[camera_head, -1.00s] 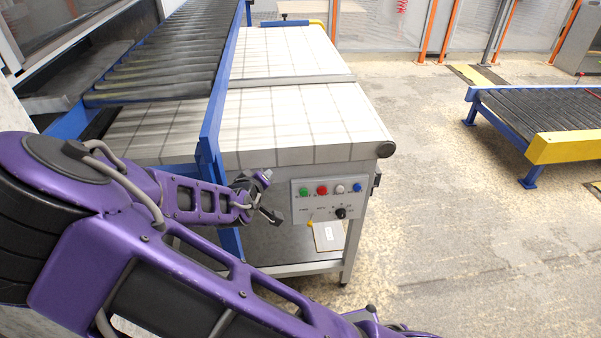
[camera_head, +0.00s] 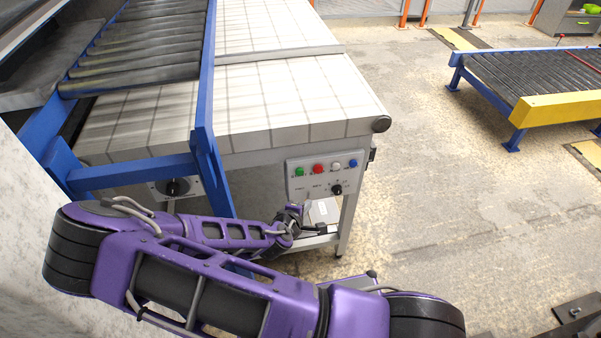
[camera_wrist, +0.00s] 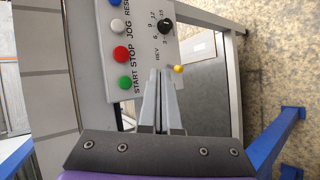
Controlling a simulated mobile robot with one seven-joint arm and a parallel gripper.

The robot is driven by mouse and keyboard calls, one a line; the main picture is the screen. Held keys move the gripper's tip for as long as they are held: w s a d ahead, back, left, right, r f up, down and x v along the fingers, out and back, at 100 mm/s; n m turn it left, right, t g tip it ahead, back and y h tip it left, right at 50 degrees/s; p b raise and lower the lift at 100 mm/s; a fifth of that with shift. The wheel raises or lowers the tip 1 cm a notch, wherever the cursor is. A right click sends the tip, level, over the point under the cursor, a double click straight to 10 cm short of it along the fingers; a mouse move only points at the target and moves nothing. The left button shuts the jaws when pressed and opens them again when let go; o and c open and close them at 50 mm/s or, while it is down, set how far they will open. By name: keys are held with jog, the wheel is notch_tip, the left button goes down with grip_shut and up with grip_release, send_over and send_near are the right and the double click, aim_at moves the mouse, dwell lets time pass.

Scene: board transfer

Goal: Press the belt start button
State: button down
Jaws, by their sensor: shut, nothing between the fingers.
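The control panel (camera_head: 313,183) is a light grey plate on the belt's end face. Its green START button (camera_head: 299,171) is at the left, with the red STOP button (camera_head: 318,168) beside it. In the wrist view the panel appears turned, with the green START button (camera_wrist: 124,82) left of my fingertips. My gripper (camera_wrist: 157,74) is shut and empty, its tips over the panel's edge near the lettering. In the head view my gripper (camera_head: 302,210) is below the panel's lower left corner, apart from the green button.
A white button (camera_head: 336,164), a blue button (camera_head: 353,163) and a black dial (camera_head: 336,190) share the panel. A small yellow knob (camera_wrist: 179,69) is near my fingertips. A blue frame post (camera_head: 206,140) stands left of the panel. Open floor (camera_head: 440,200) lies to the right.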

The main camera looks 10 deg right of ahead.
aim_at(300, 171)
jog(key=shift+w, duration=0.1)
jog(key=w+b, duration=0.1)
jog(key=w, duration=0.7)
jog(key=shift+w+b, duration=0.35)
jog(key=shift+b, duration=0.05)
dwell(1.7)
jog(key=shift+w, duration=0.4)
jog(key=shift+w+b, duration=0.4)
jog(key=shift+w, duration=0.05)
dwell(0.7)
jog(key=shift+s, duration=0.85)
jog(key=shift+s, duration=0.15)
